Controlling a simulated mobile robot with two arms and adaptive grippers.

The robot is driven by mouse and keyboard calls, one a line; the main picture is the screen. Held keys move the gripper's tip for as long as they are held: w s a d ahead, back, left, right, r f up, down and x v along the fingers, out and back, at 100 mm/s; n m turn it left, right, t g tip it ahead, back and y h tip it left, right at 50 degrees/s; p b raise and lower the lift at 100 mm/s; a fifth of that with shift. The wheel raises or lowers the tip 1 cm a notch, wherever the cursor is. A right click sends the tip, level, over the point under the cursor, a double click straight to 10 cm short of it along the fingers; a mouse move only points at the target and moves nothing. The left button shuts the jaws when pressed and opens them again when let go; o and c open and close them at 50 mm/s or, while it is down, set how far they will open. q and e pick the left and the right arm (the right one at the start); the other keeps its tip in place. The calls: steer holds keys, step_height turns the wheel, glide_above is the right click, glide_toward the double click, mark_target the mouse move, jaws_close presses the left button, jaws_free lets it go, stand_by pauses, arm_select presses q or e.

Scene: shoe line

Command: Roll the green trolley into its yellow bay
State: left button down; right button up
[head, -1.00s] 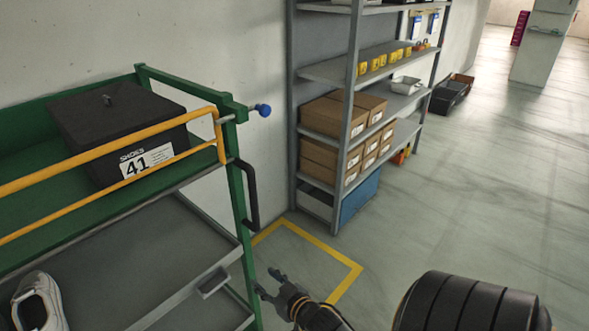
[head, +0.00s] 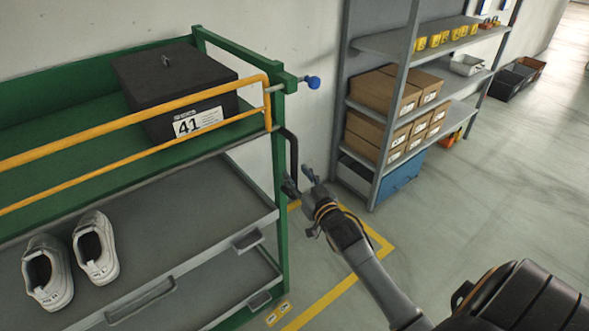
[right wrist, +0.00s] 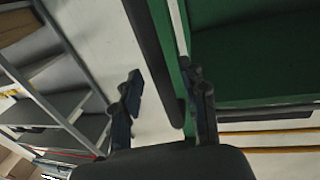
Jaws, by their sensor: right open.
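The green trolley (head: 282,225) stands at the left in the head view, its right end beside the yellow floor outline of the bay (head: 325,300). Its upright black handle (head: 293,155) is on the right end post. My right gripper (head: 301,183) is open at the lower part of this handle. In the right wrist view the open fingers of my right gripper (right wrist: 164,95) have the black handle (right wrist: 155,50) running between them, closer to the right finger. Contact cannot be told. My left gripper is not in view.
The trolley carries a black box marked 41 (head: 170,85) on top and white shoes (head: 96,248) on the middle shelf. A grey shelf rack (head: 395,110) with cartons and a blue bin (head: 400,178) stands behind the bay. Floor to the right is open.

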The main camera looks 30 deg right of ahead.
steer(key=shift+w+d, duration=0.15)
steer(key=shift+w, duration=1.05)
jaws_close()
